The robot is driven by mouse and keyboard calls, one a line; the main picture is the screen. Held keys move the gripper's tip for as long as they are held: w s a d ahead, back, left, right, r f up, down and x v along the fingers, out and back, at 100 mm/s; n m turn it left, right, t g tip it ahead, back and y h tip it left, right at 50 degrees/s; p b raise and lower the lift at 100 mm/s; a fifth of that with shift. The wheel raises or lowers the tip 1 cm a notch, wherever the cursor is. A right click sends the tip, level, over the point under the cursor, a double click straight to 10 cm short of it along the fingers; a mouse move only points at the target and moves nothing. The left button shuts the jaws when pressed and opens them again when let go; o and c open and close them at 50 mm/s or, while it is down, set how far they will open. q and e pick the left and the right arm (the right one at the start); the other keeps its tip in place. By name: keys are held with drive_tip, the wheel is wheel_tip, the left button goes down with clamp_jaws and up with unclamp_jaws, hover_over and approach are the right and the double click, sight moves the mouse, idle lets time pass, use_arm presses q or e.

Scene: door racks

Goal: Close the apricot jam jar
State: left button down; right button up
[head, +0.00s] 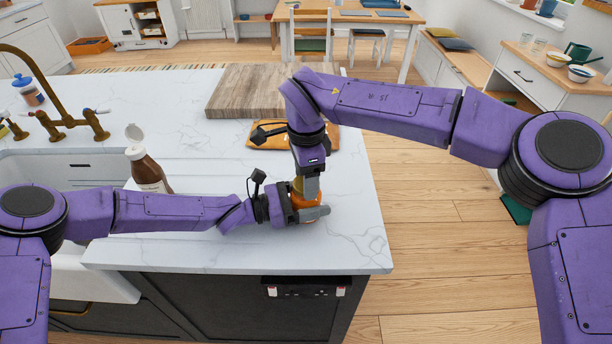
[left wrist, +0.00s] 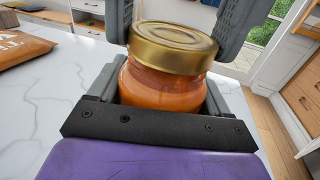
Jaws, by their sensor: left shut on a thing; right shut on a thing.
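The apricot jam jar (head: 300,201) stands near the front edge of the white counter, with orange jam inside. In the left wrist view the glass jar (left wrist: 160,88) is upright, with a gold lid (left wrist: 172,47) sitting level on its mouth. How tightly the lid sits cannot be seen. My left gripper (head: 309,210) is shut around the jar's body from the left. My right gripper (head: 306,186) comes down from above, with its grey fingers on both sides of the lid, shut on it. In the head view the grippers hide much of the jar and lid.
A brown bottle (head: 148,170) stands beside the sink (head: 70,159) on the left. An orange packet (head: 325,138) and a wooden board (head: 262,91) lie behind the jar. The counter (head: 348,222) is clear right of the jar, up to its edge.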

drive_tip(key=m, duration=1.2)
drive_tip(key=shift+m, duration=0.3)
drive_tip(key=m, duration=1.2)
drive_tip(key=o, duration=1.2)
drive_tip(key=shift+r, duration=2.2)
